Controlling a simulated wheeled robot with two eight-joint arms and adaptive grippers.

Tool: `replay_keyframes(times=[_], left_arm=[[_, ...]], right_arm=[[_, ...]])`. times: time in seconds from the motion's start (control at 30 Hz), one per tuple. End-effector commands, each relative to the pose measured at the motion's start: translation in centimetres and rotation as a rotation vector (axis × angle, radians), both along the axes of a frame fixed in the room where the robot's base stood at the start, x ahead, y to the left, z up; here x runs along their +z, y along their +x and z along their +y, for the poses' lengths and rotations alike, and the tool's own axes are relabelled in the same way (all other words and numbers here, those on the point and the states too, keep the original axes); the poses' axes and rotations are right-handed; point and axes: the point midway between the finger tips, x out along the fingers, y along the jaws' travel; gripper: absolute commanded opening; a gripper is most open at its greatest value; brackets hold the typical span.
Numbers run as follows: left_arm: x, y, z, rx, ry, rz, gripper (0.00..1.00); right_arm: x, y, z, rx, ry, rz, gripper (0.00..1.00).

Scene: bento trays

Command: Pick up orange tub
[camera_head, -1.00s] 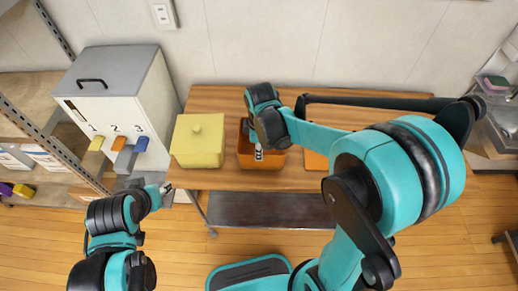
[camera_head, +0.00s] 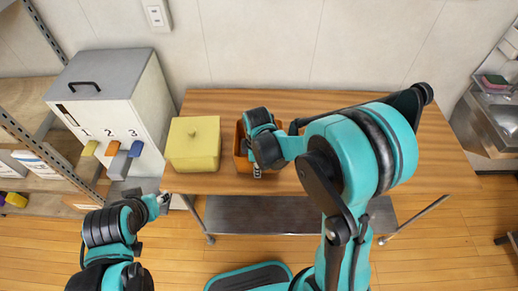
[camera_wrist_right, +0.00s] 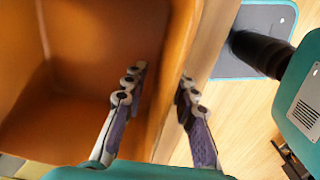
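The orange tub (camera_head: 240,160) stands open-topped on the wooden table, right of a yellow lidded tub (camera_head: 193,148), and is partly hidden by my right arm in the head view. In the right wrist view its orange inside (camera_wrist_right: 80,110) fills the left side. My right gripper (camera_wrist_right: 160,95) straddles one tub wall, with one finger inside and the other outside. A gap shows between the inner finger and the wall, so the gripper looks open. My left gripper (camera_head: 164,193) is low at the table's front left, away from the tub; its fingers are too small to judge.
A white cabinet (camera_head: 110,110) with numbered coloured levers stands left of the table. Shelves are at the far left and a sink (camera_head: 495,115) at the far right. The table (camera_head: 440,150) is clear on its right side.

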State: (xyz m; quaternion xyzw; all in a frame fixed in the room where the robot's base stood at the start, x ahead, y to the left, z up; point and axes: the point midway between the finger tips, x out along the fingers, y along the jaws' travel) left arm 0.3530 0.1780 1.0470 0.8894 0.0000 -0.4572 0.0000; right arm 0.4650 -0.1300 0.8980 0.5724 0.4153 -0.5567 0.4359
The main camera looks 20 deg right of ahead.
Motion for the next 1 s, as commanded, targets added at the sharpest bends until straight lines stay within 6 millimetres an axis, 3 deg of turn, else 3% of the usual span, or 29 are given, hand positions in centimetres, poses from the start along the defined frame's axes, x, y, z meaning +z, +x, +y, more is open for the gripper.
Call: replay_keyframes(times=[0.03,0.1,0.57,0.77,0.87,1.0], left_arm=[[0.0,0.0,0.0,0.0,0.0,0.0,0.4],[0.0,0.0,0.0,0.0,0.0,0.0,0.4],[0.1,0.0,0.0,0.0,0.0,0.0,0.4],[1.1,0.0,0.0,0.0,0.0,0.0,0.4],[2.0,0.0,0.0,0.0,0.0,0.0,0.4],[2.8,0.0,0.0,0.0,0.0,0.0,0.4]], right_arm=[[0.0,0.0,0.0,0.0,0.0,0.0,0.14],[0.0,0.0,0.0,0.0,0.0,0.0,0.0],[0.3,0.0,0.0,0.0,0.0,0.0,0.0],[2.3,0.0,0.0,0.0,0.0,0.0,0.0],[4.4,0.0,0.0,0.0,0.0,0.0,0.0],[6.2,-2.0,-2.3,-0.006,-0.001,0.0,0.0]])
